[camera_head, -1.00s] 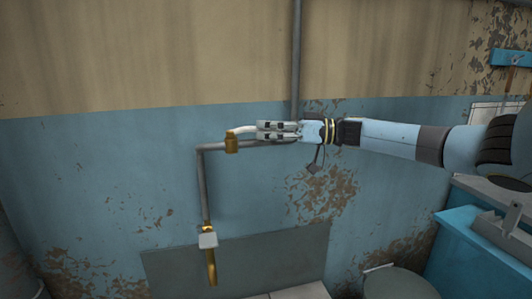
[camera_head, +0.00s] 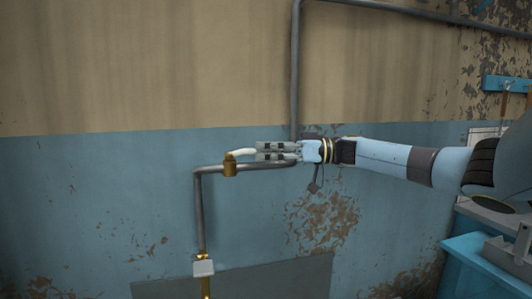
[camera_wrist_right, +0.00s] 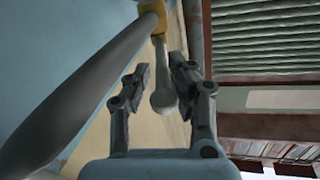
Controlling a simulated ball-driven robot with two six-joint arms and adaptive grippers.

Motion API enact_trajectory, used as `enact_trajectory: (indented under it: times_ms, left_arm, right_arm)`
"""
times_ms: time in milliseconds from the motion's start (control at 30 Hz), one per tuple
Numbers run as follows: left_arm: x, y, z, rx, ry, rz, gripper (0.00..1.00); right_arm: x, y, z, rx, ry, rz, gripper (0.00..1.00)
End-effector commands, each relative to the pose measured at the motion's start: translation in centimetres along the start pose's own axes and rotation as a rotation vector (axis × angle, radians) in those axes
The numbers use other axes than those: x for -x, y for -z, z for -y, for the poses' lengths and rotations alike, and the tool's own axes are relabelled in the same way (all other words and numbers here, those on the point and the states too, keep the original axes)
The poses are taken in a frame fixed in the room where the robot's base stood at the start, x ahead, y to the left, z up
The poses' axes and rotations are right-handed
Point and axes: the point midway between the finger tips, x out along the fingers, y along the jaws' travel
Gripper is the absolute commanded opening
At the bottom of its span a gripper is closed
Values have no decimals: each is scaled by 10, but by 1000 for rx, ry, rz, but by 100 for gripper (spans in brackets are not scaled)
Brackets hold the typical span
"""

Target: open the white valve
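The white valve lever (camera_head: 243,152) sticks out to the right from a brass fitting (camera_head: 230,166) on the grey wall pipe. My right gripper (camera_head: 262,151) is at the lever's right end, its fingers pointing left toward the fitting. In the right wrist view the lever (camera_wrist_right: 162,92) lies between the two fingers of my right gripper (camera_wrist_right: 163,75), with a visible gap to the fingers. The right gripper is open around it, not clamped. The brass fitting (camera_wrist_right: 155,14) is at the top of that view. My left gripper is not in view.
The grey pipe (camera_head: 200,215) bends down at the left to a brass outlet with a pale square piece (camera_head: 204,267). Another pipe (camera_head: 296,70) rises up the wall behind the gripper. A blue cabinet (camera_head: 470,262) stands at the lower right. The wall left of the pipe is clear.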

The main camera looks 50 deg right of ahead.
Motion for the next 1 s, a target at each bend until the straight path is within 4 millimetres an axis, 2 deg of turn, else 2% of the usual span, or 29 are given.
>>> enact_trajectory:
  times_ms: [433,567,667,1000]
  left_arm:
    - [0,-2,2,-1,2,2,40]
    - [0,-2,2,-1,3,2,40]
    - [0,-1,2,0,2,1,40]
    - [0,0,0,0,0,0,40]
  right_arm:
    - [0,-1,1,-1,2,1,37]
    - [8,-1,0,0,1,4,37]
    - [24,-2,0,-1,0,7,37]
    - [98,-2,0,-2,0,6,37]
